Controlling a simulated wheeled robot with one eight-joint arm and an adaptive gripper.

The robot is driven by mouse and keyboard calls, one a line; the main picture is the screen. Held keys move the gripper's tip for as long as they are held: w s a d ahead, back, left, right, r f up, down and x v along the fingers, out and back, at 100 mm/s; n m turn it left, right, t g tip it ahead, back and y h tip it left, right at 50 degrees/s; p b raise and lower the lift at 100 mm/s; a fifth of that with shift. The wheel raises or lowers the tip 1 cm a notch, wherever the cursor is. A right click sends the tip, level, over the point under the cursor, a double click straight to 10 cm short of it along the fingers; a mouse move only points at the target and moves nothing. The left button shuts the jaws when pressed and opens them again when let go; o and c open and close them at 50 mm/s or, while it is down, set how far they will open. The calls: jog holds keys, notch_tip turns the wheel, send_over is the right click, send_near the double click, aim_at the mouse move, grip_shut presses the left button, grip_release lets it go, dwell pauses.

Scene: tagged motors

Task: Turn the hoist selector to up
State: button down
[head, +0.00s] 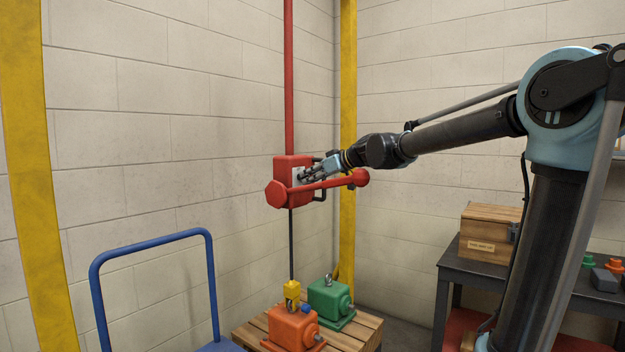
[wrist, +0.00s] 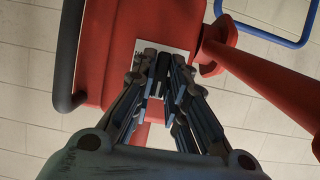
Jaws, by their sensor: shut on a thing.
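The red hoist (head: 291,162) hangs at the wall corner, with a red hand lever (head: 330,183) reaching right from its lower front to a round knob. A pale label plate (wrist: 178,52) is on the hoist's face in the wrist view. My gripper (head: 305,177) is at that face, just above the lever. In the wrist view its fingers (wrist: 160,82) are closed around the small dark selector (wrist: 155,88) in front of the plate. The fingers hide most of the selector and the plate's markings, so I cannot read its setting.
A chain drops from the hoist to a yellow hook block (head: 292,290) by an orange motor (head: 293,326). A green motor (head: 328,298) sits beside it on a wooden pallet (head: 368,328). A blue cart handle (head: 150,242) stands left. A wooden box (head: 487,228) is on a dark bench right.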

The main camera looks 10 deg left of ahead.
jog(key=shift+f, duration=0.15)
jog(key=c, duration=1.9)
grip_release()
jog(key=shift+a, duration=0.1)
jog(key=shift+o, duration=1.2)
jog(key=shift+w+a+f, duration=0.1)
jog(key=shift+f, duration=0.05)
jog(key=v, duration=1.2)
